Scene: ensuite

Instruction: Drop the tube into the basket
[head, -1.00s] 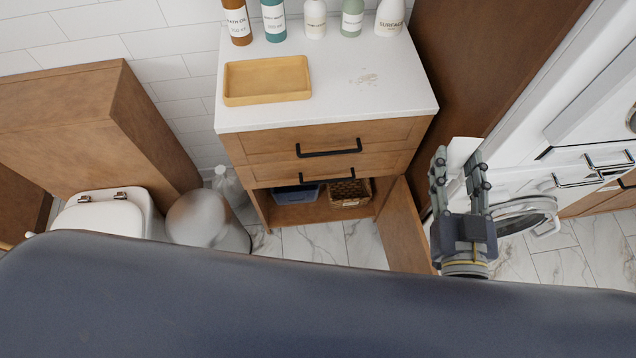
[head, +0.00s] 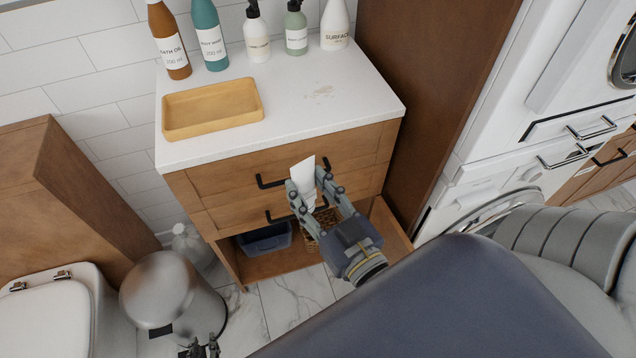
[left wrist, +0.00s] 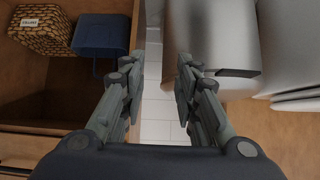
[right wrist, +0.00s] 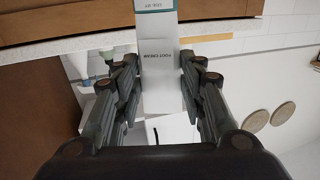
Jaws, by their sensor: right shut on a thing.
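The tube (head: 303,171) is white and upright. My right gripper (head: 308,182) is shut on it, in front of the cabinet drawers. In the right wrist view the tube (right wrist: 160,70), lettered "FOOT CREAM", stands between the fingers. The woven basket (head: 322,221) is on the cabinet's open lower shelf, partly hidden behind my right gripper. The left wrist view shows the basket (left wrist: 42,32) with a small label, at upper left. My left gripper (head: 204,348) is at the bottom edge of the head view, near the trash can. It is open and empty in the left wrist view (left wrist: 157,75).
A blue bin (head: 265,240) sits left of the basket on the shelf. The cabinet top holds a yellow tray (head: 212,108) and several bottles. A metal trash can (head: 170,295) and a toilet (head: 60,320) stand left. White appliances (head: 500,150) are at right.

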